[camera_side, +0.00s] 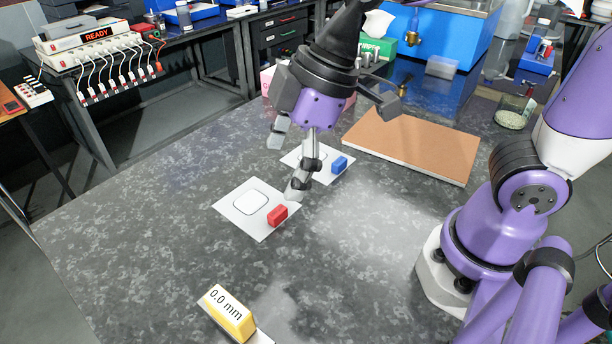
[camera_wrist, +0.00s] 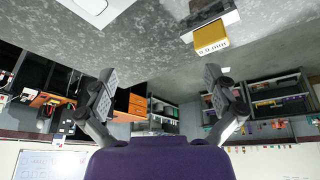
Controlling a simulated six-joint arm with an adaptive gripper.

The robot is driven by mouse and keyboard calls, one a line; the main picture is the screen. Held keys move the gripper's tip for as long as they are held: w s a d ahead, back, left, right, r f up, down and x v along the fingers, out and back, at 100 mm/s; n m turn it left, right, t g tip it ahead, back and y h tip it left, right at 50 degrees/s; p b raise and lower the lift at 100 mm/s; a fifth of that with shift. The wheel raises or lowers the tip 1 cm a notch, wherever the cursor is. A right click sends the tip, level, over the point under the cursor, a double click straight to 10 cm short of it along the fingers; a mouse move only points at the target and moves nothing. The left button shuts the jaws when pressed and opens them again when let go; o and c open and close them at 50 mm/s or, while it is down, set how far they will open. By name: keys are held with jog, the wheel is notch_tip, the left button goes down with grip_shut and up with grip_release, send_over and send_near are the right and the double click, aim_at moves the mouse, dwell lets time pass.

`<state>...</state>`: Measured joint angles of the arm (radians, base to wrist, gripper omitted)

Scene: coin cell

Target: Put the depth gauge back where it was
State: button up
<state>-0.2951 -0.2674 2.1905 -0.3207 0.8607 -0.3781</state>
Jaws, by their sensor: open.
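The depth gauge (camera_side: 230,312) is a yellow block with a "0.0 mm" display, standing on the dark speckled table at the near edge of the side view. A pale flat part shows under or beside it, partly cut off by the frame. In the wrist view the gauge (camera_wrist: 212,36) is at the upper right, on a light-edged piece. My gripper (camera_side: 288,160) is open and empty above the table, well behind the gauge and over the two white cards. Its spread fingers also show in the wrist view (camera_wrist: 160,76), pointing towards the room.
A white card (camera_side: 233,222) carries a rounded white square and a red block (camera_side: 277,215). A second card (camera_side: 325,176), partly hidden by my gripper, holds a blue block (camera_side: 339,164). A brown board (camera_side: 412,145) lies behind. The table's left side is clear.

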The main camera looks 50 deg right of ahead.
jog(key=s+d+m+t+h, duration=0.2)
jog(key=s+d+m+h, duration=0.1)
jog(key=d+m, duration=0.8)
jog(key=shift+s+d+r+t, duration=0.3)
jog(key=shift+d+r+t, duration=0.1)
jog(key=shift+d, duration=0.7)
